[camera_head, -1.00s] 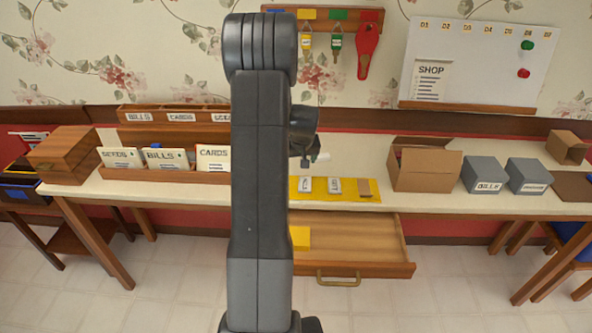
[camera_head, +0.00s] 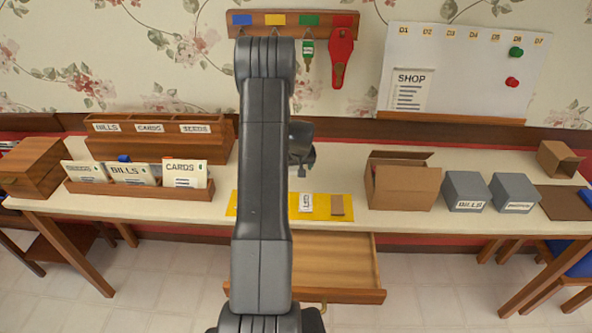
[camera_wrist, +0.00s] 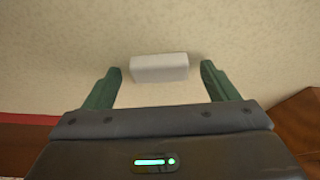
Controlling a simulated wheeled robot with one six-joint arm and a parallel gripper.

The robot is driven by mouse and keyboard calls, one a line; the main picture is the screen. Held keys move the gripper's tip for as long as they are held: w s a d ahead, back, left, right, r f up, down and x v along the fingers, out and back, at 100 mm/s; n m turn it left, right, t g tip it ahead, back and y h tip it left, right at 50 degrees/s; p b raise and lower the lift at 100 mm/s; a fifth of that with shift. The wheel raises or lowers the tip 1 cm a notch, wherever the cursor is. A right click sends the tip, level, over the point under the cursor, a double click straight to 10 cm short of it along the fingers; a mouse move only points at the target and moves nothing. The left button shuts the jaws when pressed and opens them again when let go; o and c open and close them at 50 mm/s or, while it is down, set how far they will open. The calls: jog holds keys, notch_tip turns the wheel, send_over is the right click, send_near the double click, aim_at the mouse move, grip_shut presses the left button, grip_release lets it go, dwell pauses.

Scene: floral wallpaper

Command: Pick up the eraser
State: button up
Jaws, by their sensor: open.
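A white block, which looks like the eraser (camera_wrist: 159,68), lies on the cream tabletop in the wrist view. My gripper (camera_wrist: 161,78) is open, with one green finger on each side of the block and a gap to both. The block is slightly beyond or level with the fingertips; I cannot tell the height between them. In the head view my gripper (camera_head: 302,165) is over the table behind the yellow mat, and the block cannot be made out there.
A yellow mat (camera_head: 277,206) with small items lies in front of my gripper. A cardboard box (camera_head: 408,188) and grey boxes (camera_head: 466,189) stand to the right, a card tray (camera_head: 140,189) to the left. A drawer (camera_head: 340,268) stands open below the table edge.

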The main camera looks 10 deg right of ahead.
jog(key=c, duration=1.1)
jog(key=shift+o, duration=0.2)
jog(key=shift+r, duration=0.1)
